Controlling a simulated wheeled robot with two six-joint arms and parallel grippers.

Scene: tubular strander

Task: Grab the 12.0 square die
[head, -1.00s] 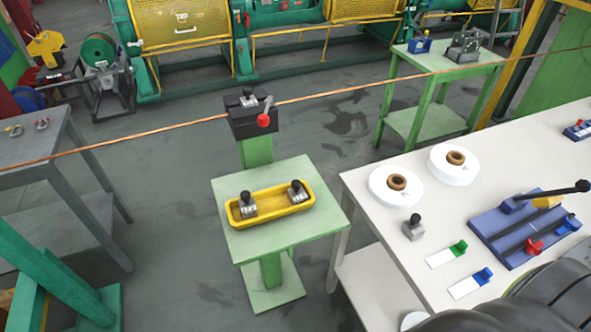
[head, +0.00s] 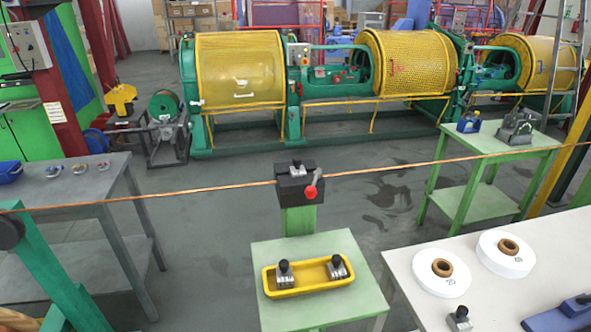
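Two grey metal dies with black knobs sit in a yellow tray on the small green stand, a left die (head: 285,281) and a right die (head: 338,271). A similar die (head: 459,321) stands on the white table near the bottom edge, partly cut off. A grey piece shows in the top of the black die holder (head: 294,190), which has a red-knobbed lever. Markings on the dies are too small to read, so I cannot tell which is the 12.0 square one. Neither of my grippers is in view.
The yellow tray (head: 309,290) rests on the green stand (head: 262,257). A copper wire (head: 200,190) runs across the scene through the holder. The white table (head: 410,268) carries two white spools and a blue fixture. Grey floor separates the stand from the grey table (head: 95,182).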

